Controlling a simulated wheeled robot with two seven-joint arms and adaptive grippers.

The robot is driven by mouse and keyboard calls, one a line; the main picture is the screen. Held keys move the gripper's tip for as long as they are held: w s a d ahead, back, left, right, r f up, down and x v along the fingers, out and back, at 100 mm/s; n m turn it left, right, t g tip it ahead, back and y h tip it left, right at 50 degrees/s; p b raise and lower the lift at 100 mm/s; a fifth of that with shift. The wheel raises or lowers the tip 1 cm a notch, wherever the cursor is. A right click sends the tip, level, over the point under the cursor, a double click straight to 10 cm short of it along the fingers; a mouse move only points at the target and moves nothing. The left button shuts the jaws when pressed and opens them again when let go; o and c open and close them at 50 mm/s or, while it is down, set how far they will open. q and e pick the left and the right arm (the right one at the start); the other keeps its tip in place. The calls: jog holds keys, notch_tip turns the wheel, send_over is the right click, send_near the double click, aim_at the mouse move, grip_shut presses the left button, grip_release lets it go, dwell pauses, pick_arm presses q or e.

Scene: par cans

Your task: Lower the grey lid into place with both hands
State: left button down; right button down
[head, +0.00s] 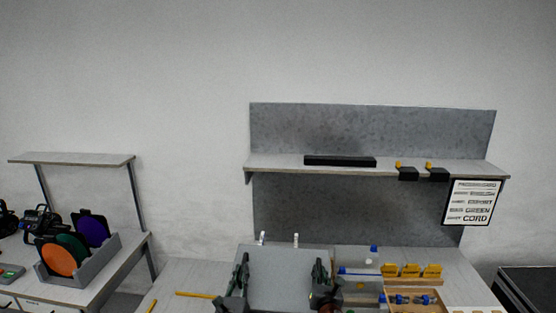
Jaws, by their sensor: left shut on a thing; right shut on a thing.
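The grey lid (282,277) is a flat panel seen in the lower middle of the head view, between my two grippers. My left gripper (241,270) is shut on its left edge. My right gripper (320,272) is shut on its right edge. Two small white upright pieces (296,240) show at the lid's far edge. The view does not show what is under the lid or whether it touches anything below. The lid's near edge is cut off by the frame.
Right of my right gripper lie a blue marker-like item (358,271), a clear bottle with a blue cap (373,254), yellow pieces (412,271) and a wooden tray (445,303). A shelf (290,164) hangs behind. A left bench holds a grey rack (88,264) of coloured discs.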

pick_arm(q)
jog(key=shift+w+a, duration=0.25)
jog(key=shift+w, duration=0.05)
pick_arm(e)
jog(key=shift+w+d, duration=0.15)
jog(key=shift+w, duration=0.1)
pick_arm(q)
jog(key=shift+f, duration=0.1)
pick_arm(e)
jog(key=shift+f, duration=0.15)
